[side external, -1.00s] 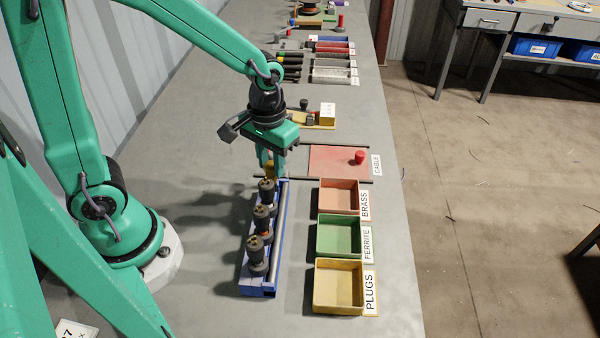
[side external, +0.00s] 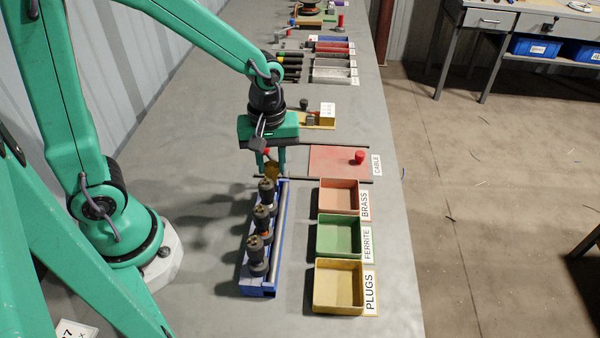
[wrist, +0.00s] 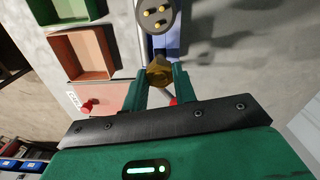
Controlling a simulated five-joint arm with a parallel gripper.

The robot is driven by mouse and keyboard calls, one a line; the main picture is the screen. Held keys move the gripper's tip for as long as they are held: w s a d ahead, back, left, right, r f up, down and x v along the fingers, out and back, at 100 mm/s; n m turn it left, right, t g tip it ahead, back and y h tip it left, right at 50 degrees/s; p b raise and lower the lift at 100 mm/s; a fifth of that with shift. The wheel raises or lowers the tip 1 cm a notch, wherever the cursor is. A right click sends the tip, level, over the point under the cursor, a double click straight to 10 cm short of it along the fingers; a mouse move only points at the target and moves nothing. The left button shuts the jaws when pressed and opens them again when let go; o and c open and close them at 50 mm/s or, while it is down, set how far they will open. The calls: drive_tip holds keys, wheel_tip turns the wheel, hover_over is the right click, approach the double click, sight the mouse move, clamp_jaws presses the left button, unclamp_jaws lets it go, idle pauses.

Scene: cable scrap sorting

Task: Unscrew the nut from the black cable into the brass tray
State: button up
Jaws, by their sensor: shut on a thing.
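The brass nut (side external: 271,168) is at the far end of the blue rack (side external: 262,291). My gripper (side external: 270,170) points down there, its two green fingers on either side of the nut and shut on it. In the wrist view the nut (wrist: 159,75) sits between the fingertips (wrist: 160,78). A small red piece (wrist: 173,101) shows just behind it, between the fingers. The black cable is mostly hidden at the nut, so I cannot tell how far the nut is threaded. The salmon brass tray (side external: 322,200), labelled BRASS, stands to the right of the rack.
Several dark plugs with brass pins (side external: 257,245) stand upright along the rack. The green ferrite tray (side external: 319,238) and yellow plugs tray (side external: 316,290) stand nearer than the brass tray. A red cable mat (side external: 330,160) with a red knob (side external: 360,157) lies beyond it.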

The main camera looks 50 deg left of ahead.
drive_tip(key=o, duration=1.1)
drive_tip(key=shift+r, duration=1.5)
drive_tip(key=shift+f, duration=0.25)
drive_tip(key=shift+f, duration=1.2)
